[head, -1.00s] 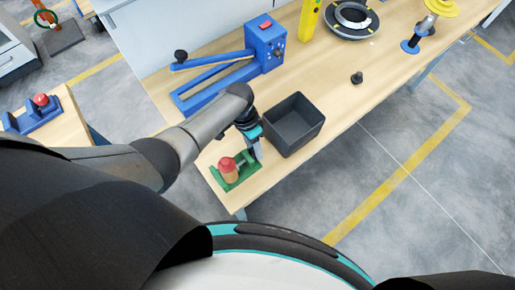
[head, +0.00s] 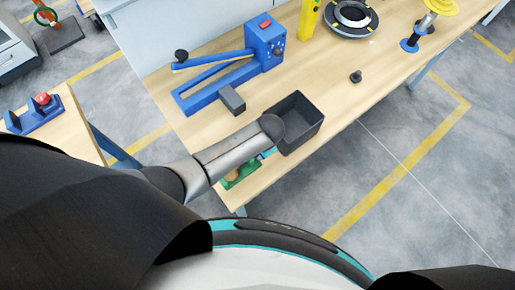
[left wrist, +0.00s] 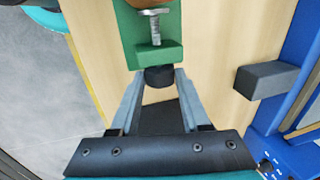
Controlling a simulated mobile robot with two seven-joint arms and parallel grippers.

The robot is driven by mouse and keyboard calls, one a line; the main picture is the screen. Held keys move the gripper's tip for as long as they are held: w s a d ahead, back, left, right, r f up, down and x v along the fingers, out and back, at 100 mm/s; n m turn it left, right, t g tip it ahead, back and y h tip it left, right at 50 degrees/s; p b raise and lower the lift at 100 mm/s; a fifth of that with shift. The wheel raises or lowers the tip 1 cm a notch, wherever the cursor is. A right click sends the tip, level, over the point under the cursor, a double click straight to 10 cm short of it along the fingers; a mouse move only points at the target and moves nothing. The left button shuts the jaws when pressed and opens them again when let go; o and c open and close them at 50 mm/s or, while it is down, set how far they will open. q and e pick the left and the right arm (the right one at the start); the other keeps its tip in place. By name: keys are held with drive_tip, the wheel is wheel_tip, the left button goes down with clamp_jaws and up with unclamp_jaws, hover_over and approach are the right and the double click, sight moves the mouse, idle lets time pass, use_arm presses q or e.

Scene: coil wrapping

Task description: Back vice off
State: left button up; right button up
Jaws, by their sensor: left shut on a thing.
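The green vice (head: 240,172) stands at the near left end of the workbench, mostly hidden by my left arm in the head view. In the left wrist view the vice's green body (left wrist: 158,54) shows a silver screw (left wrist: 154,24) and a dark knob (left wrist: 158,77) at its near end. A brown piece (left wrist: 150,3) in the vice is cut off by the top edge. My left gripper (left wrist: 159,74) has its two fingers on either side of the knob, shut on it. My right gripper is not in view.
A dark open bin (head: 299,122) stands right beside my left arm. A grey block (head: 232,99) lies in front of the blue lever device (head: 265,47); the block also shows in the left wrist view (left wrist: 265,80). A small black knob-like piece (head: 355,77) lies farther right with bare bench around it.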

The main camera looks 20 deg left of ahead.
use_arm(q)
drive_tip(key=shift+s+y, duration=0.2)
drive_tip(key=shift+y, duration=0.2)
drive_tip(key=shift+f+t, duration=0.15)
drive_tip(key=shift+t, duration=0.15)
drive_tip(key=shift+s+d+f+t+y+b, duration=0.15)
drive_tip(key=shift+t+y+b, duration=0.15)
drive_tip(key=shift+y, duration=0.2)
drive_tip(key=shift+s+d+f+t+y+b, duration=0.1)
drive_tip(key=shift+t+y+b, duration=0.4)
drive_tip(key=shift+y+b, duration=0.1)
drive_tip(key=shift+y, duration=0.3)
